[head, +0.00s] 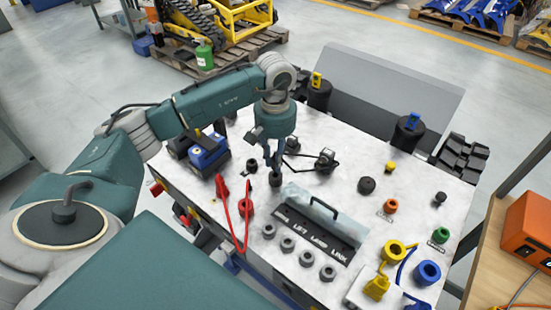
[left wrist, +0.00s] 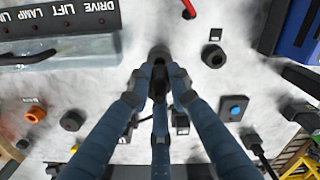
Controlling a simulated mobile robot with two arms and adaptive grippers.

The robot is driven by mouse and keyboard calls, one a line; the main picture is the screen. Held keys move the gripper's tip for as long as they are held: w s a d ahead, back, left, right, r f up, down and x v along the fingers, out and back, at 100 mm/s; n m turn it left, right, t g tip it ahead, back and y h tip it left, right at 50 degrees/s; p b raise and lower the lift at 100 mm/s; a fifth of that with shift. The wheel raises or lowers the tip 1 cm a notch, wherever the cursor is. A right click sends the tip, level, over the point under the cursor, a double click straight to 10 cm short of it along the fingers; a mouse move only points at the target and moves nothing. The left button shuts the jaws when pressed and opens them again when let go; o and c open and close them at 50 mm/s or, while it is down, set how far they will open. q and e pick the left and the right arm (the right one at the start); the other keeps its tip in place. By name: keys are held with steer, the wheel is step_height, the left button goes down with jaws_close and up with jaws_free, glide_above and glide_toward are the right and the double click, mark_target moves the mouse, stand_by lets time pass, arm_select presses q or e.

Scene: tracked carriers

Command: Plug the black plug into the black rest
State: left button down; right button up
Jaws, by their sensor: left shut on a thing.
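My left gripper (head: 274,168) points down over the workbench top. Its fingers are closed around a dark round piece, the black plug (head: 275,180), which also shows between the fingertips in the left wrist view (left wrist: 159,55). The fingers hide part of it, and I cannot tell whether its lower end touches the surface. A black round socket with a small label, seemingly the black rest (head: 252,165), sits just left of the plug in the head view. In the left wrist view it is right of the fingertips (left wrist: 214,56). My right gripper is not in view.
A labelled panel with a clear cover (head: 325,212) is right of the gripper. A red cable (head: 245,215) and blue-black blocks (head: 208,152) are left. A dark knob (head: 367,185), an orange socket (head: 390,206) and yellow and blue rings lie further right.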

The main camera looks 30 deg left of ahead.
arm_select(q)
steer(key=shift+f+b, duration=1.35)
steer(key=shift+f, duration=0.25)
steer(key=c, duration=1.5)
jaws_free()
steer(key=shift+r, duration=0.15)
step_height(320, 180, up, 12)
steer(key=shift+f, duration=0.1)
